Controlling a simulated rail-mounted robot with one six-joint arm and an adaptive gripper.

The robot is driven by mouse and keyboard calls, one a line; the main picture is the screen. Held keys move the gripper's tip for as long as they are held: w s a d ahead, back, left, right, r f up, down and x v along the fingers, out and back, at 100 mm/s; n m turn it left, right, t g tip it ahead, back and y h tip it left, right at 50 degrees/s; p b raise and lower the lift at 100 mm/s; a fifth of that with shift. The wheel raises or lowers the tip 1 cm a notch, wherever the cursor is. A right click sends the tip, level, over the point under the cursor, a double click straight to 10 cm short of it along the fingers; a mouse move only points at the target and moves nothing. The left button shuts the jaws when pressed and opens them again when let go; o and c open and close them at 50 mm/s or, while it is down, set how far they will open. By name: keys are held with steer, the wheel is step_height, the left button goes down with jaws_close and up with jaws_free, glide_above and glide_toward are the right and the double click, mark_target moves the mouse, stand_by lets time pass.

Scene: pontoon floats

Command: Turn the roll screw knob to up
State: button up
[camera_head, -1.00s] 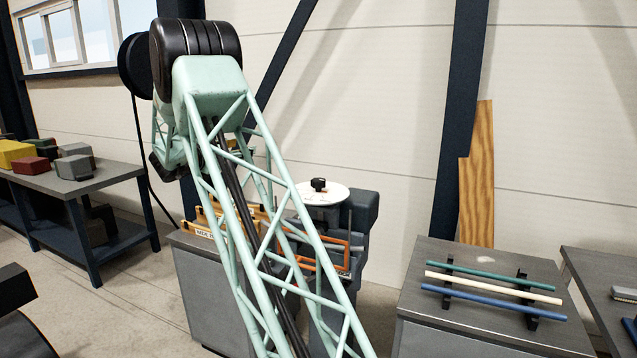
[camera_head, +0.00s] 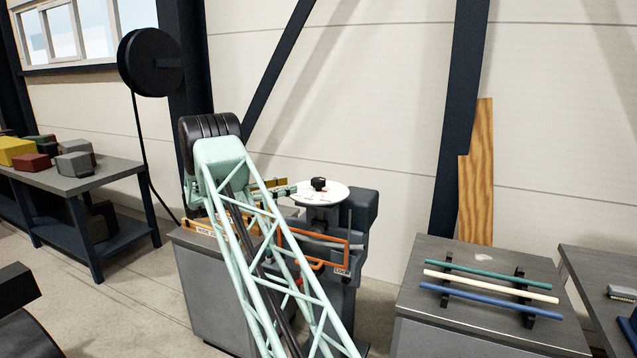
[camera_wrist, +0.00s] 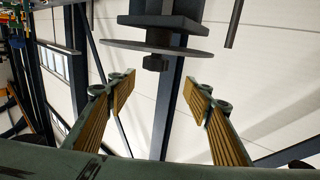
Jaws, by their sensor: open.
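The roll screw knob (camera_head: 319,184) is small and black and stands on a round white dial plate (camera_head: 336,196) on top of a grey machine. My gripper (camera_head: 294,190) is just left of the knob at about its height, partly hidden behind my arm. In the wrist view, the picture appears upside down: the knob (camera_wrist: 155,63) hangs under the dark edge of the dial plate (camera_wrist: 118,45). My gripper (camera_wrist: 160,80) is open there, with one finger on each side of the knob's line and nothing held. The fingertips look apart from the knob. The dial markings are too small to read.
A grey bench with coloured rods (camera_head: 490,284) stands to the right. A bench with coloured blocks (camera_head: 72,166) stands at the left. A dark reel (camera_head: 142,62) hangs on the wall.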

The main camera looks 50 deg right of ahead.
mark_target(319, 182)
steer(key=shift+s+f+g, duration=0.3)
steer(key=shift+s+f, duration=0.05)
steer(key=shift+s, duration=0.05)
steer(key=shift+d, duration=0.1)
steer(key=shift+p+x, duration=0.9)
steer(key=shift+x, duration=5.9)
steer(key=shift+f, duration=0.2)
steer(key=shift+c, duration=0.5)
steer(key=c, duration=0.7)
